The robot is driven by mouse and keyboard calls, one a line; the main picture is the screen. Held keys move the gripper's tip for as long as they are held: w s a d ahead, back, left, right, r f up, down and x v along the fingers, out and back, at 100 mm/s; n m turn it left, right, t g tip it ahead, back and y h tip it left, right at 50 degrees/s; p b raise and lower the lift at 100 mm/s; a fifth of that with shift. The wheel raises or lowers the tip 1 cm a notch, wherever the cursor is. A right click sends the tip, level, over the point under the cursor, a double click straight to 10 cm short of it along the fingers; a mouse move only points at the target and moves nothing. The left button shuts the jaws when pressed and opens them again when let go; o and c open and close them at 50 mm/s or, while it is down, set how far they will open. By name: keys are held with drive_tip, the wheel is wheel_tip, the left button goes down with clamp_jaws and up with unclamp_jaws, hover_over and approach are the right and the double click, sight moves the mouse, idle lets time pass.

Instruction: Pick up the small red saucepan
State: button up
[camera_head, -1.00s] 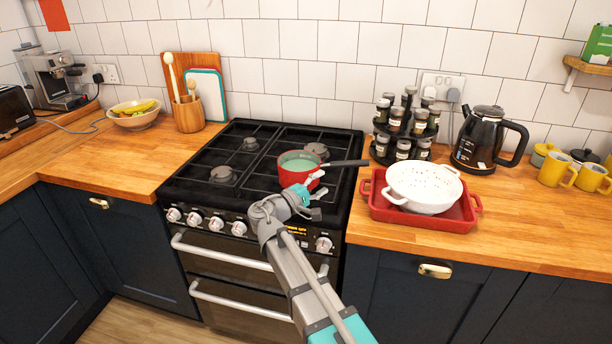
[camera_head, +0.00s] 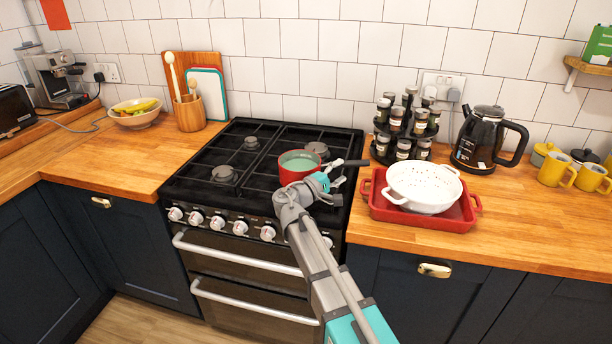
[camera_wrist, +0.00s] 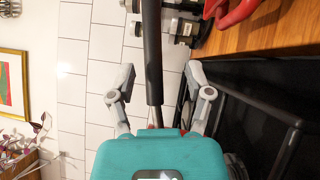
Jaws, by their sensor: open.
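The small red saucepan (camera_head: 290,174) sits on the front right part of the hob, with a pale green inside. Its dark handle (camera_head: 356,162) points right, and my gripper partly covers it in the head view. My gripper (camera_head: 337,183) is open beside the pan's right side, at the handle. In the wrist view, the black handle (camera_wrist: 152,50) runs between the two spread fingers of my gripper (camera_wrist: 158,85). A clear gap shows on each side of it. The pan's body is mostly hidden behind my gripper there.
The black gas hob (camera_head: 215,190) has raised grates around the pan. Right of it, a white colander (camera_head: 425,190) sits in a red baking dish (camera_head: 420,218). A spice rack (camera_head: 405,130) stands behind, near the handle's end. The left hob burners are clear.

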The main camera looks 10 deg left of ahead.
sight(347, 166)
drive_tip(key=shift+w+d+r, duration=0.3)
drive_tip(key=shift+w+d, duration=0.1)
drive_tip(key=shift+d, duration=0.05)
drive_tip(key=shift+p+x, duration=0.65)
drive_tip(key=shift+x, duration=1.3)
drive_tip(key=shift+r, duration=0.15)
clamp_jaws()
